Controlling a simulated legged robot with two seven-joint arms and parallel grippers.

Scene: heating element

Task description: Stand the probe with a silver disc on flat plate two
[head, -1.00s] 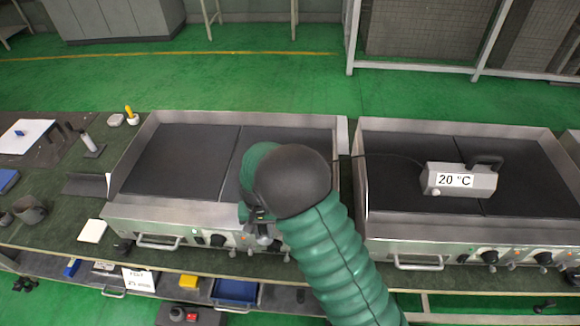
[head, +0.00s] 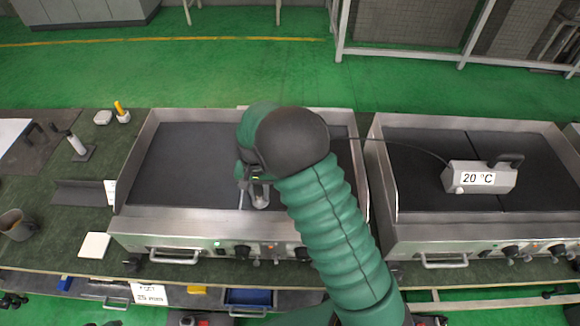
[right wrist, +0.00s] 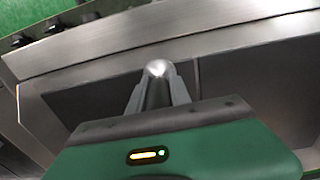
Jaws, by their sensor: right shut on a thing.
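In the head view, my right gripper (head: 258,193) points down over the front part of the left griddle's dark plate (head: 185,165). In the right wrist view it is shut on the probe (right wrist: 157,92), a dark shaft between the fingers with a bright silver disc (right wrist: 157,68) at its end. Whether the disc touches the plate cannot be told. A thin black cable runs from behind my arm to a grey meter box (head: 480,177) reading 20 °C on the right griddle (head: 545,150). No plate number is readable. My left gripper is out of view.
The left griddle has raised metal walls and a front panel (head: 165,240) with knobs and a handle. At left on the bench are a white square (head: 94,245), a grey cup (head: 16,225) and a yellow-topped item (head: 121,111). The left part of the plate is clear.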

